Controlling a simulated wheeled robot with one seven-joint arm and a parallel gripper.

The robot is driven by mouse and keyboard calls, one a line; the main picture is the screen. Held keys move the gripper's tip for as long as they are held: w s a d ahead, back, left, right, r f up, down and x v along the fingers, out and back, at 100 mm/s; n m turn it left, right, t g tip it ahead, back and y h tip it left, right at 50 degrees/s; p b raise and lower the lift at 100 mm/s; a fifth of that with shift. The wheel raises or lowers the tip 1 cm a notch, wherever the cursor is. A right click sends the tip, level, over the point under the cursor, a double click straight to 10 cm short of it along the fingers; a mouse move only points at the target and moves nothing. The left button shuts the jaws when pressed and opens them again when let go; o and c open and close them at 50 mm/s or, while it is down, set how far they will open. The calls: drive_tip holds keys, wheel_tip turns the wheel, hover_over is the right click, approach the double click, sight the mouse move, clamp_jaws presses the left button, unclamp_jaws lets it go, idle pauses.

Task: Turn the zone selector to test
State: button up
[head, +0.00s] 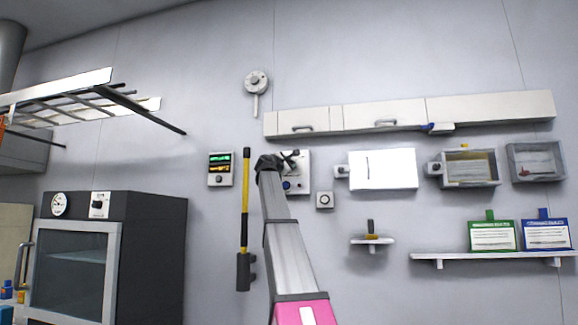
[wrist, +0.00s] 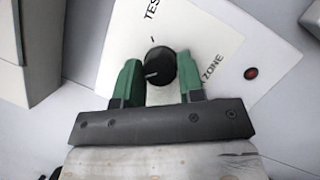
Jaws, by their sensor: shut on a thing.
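The zone selector is a round black knob (wrist: 160,66) with a white pointer line, on a white panel (wrist: 240,35) in the wrist view. Its line points to the lower left in that picture. The word TEST is printed near the top and ZONE at the right; a short tick mark sits above the knob. My gripper (wrist: 160,72) has its two green fingers on either side of the knob, shut on it. In the head view the panel (head: 303,184) is on the wall, partly hidden behind my arm and gripper (head: 289,158).
A small red button (wrist: 251,73) is on the panel, right of the knob. In the head view a display box (head: 221,180) and a yellow-and-black bar (head: 245,200) are left of my arm. A small square wall box (head: 325,200) is close by at the right.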

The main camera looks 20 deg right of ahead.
drive_tip(key=shift+s+r+m+g+y, duration=0.1)
drive_tip(key=shift+m+g+y, duration=0.6)
drive_tip(key=shift+m, duration=1.95)
drive_tip(key=shift+w+r+m+g+y, duration=0.1)
drive_tip(key=shift+m+g+y, duration=0.15)
drive_tip(key=shift+m+y, duration=1.65)
drive_tip(key=shift+s+r+m+g+y, duration=0.15)
drive_tip(key=shift+m+g, duration=0.3)
drive_tip(key=shift+m, duration=2.9)
drive_tip(key=o, duration=0.9)
drive_tip(key=shift+a, duration=0.1)
drive_tip(key=v, duration=1)
drive_tip(key=shift+s+a+r, duration=0.1)
drive_tip(key=shift+s+r, duration=0.05)
drive_tip(key=shift+s, duration=0.1)
